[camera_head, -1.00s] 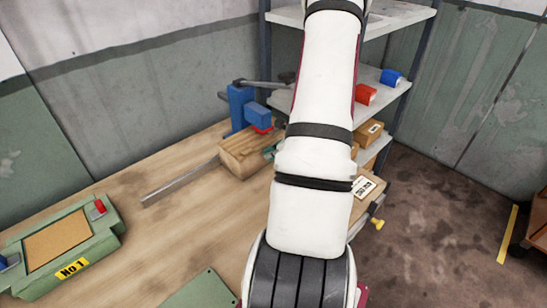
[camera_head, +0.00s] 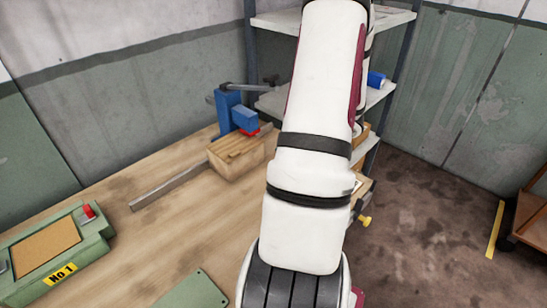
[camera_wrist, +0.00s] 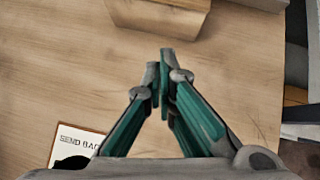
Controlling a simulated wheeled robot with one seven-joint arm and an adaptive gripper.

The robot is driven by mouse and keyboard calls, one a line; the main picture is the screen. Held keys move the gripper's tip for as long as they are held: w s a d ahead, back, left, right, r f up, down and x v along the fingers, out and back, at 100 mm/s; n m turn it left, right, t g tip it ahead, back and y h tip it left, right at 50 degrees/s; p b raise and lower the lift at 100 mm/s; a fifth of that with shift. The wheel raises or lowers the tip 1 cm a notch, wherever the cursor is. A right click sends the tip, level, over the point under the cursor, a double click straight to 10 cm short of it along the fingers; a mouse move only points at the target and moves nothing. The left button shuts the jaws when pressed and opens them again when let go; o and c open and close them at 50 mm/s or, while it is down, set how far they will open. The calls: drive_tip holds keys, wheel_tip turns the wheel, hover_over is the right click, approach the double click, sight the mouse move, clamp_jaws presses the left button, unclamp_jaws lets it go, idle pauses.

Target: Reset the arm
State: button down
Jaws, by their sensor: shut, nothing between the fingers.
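My arm (camera_head: 312,130) rises through the middle of the head view and hides part of the shelf and bench behind it. My gripper is hidden in the head view. In the wrist view my gripper (camera_wrist: 160,72) has its green fingers together at the tips, with nothing between them. It points over bare wooden bench top (camera_wrist: 75,60). A wooden block (camera_wrist: 160,15) lies ahead of the fingertips, apart from them.
A blue vise (camera_head: 235,112) stands by the wooden block (camera_head: 240,155) on the bench. A green No 1 fixture (camera_head: 50,250) is at left. A shelf (camera_head: 385,95) holds a blue part (camera_head: 376,79). A "SEND BACK" card (camera_wrist: 77,143) lies left of the gripper.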

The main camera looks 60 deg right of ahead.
drive_tip(key=shift+v, duration=1.2)
